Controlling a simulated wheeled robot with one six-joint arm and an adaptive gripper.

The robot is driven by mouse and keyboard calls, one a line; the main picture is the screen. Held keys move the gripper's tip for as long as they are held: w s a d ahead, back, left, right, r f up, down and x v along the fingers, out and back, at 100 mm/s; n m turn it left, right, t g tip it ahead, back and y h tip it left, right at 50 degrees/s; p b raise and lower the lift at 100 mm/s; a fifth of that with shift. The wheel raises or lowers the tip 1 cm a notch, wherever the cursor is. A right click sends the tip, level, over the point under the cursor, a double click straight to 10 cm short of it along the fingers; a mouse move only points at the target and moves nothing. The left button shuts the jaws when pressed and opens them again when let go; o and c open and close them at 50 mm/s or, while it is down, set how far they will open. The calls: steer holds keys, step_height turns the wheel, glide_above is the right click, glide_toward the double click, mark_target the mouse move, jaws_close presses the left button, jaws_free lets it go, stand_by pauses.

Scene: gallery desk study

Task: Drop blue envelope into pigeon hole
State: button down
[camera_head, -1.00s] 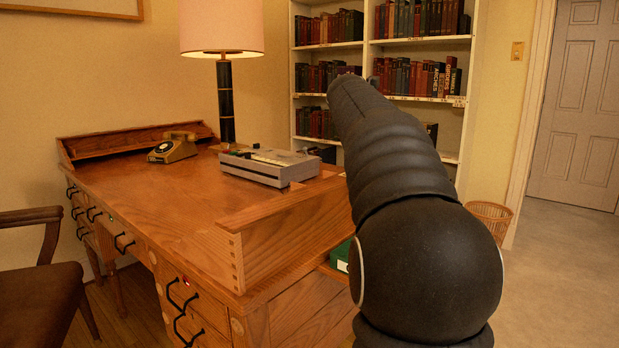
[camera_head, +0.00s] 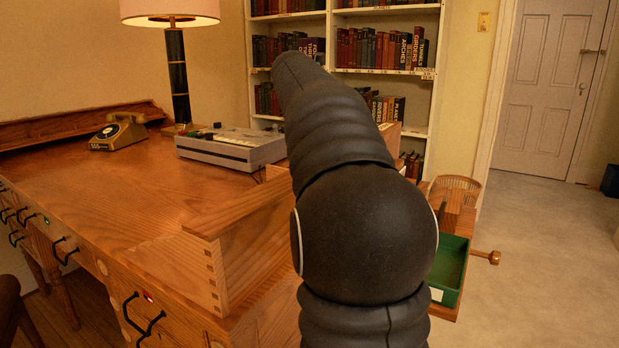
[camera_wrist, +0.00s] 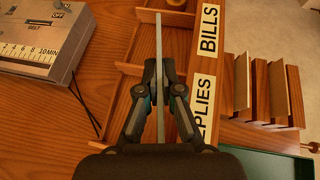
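In the wrist view my gripper (camera_wrist: 161,80) is closed on a thin, pale grey-blue sheet (camera_wrist: 159,40). The sheet is seen edge-on and points away from the wrist; I take it to be the blue envelope, though its face is hidden. The wooden pigeon holes (camera_wrist: 176,18) lie below and ahead, with labels reading "BILLS" (camera_wrist: 208,30) and, partly covered by my gripper, "...PLIES" (camera_wrist: 204,100). The sheet and fingers overlap the pigeon-hole area in this view; I cannot tell their height above it. In the head view my arm hides gripper and envelope.
A wooden slatted rack (camera_wrist: 262,90) stands right of the labels. A green tray (camera_head: 450,268) sits beside the desk (camera_head: 130,210). A grey device (camera_head: 230,148), telephone (camera_head: 119,132) and lamp (camera_head: 177,75) stand on the desk. Open floor (camera_head: 545,260) lies right.

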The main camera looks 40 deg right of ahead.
steer(key=shift+f+b, duration=1.2)
steer(key=shift+f, duration=0.2)
steer(key=shift+r, duration=0.1)
steer(key=c, duration=1.2)
jaws_free()
steer(key=shift+c, duration=0.2)
steer(key=shift+a, duration=0.1)
steer(key=v, duration=1.2)
